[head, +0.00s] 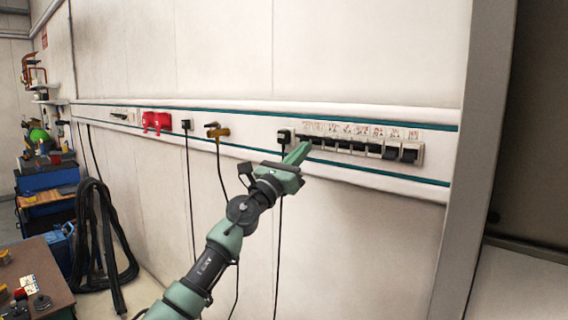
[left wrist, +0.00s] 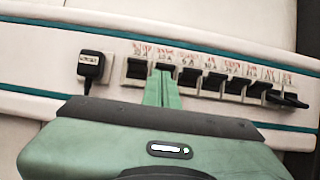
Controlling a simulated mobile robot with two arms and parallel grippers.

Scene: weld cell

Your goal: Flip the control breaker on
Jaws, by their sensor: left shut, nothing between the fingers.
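A row of black breaker switches in a pale panel (head: 425,154) is set in the wall rail, with small labels above that I cannot read. The row also shows in the left wrist view (left wrist: 209,82). I cannot tell which switch is the control breaker. My left gripper (head: 297,153) is shut and empty, its green fingers pointing at the left end of the row. In the left wrist view the closed fingers (left wrist: 162,89) overlap the second switch from the left; contact is unclear. The rightmost switch (left wrist: 288,100) sticks out more than the others. My right gripper is not seen.
A black plug (head: 284,136) with a hanging cord sits just left of the panel; it shows in the left wrist view (left wrist: 91,65). Further left are a brass fitting (head: 217,131) and red sockets (head: 157,121). Black hose (head: 103,240) hangs at the left. A grey post (head: 478,160) stands right.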

